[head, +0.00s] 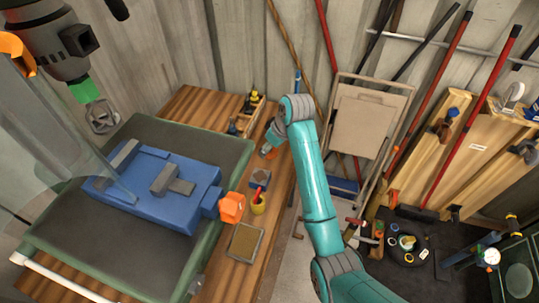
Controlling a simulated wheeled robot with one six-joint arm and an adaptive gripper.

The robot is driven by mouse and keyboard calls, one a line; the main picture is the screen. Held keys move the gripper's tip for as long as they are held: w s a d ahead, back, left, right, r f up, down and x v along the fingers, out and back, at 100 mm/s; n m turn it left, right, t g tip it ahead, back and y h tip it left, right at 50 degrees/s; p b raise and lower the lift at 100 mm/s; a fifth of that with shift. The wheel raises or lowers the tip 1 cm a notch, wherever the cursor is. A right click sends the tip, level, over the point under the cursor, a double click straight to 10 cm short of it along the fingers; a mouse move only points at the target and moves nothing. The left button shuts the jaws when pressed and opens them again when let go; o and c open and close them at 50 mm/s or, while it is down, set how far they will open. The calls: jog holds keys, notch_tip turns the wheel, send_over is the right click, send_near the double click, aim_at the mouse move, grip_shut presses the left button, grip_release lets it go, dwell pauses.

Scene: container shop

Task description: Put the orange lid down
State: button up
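My teal arm reaches up from the bottom of the head view, and my gripper (267,153) is low over the far right part of the wooden bench. A small orange patch (270,147) shows at the gripper. It may be the orange lid, but it is too small and partly hidden to be sure. I cannot tell whether the fingers are closed on it or whether it touches the bench.

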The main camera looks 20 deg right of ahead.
aim_at(272, 153)
jog(key=shift+f, duration=2)
jog(key=shift+f, duration=0.1)
jog(key=o, duration=0.8)
jog(key=v, duration=1.2)
jog(key=shift+w, duration=0.1)
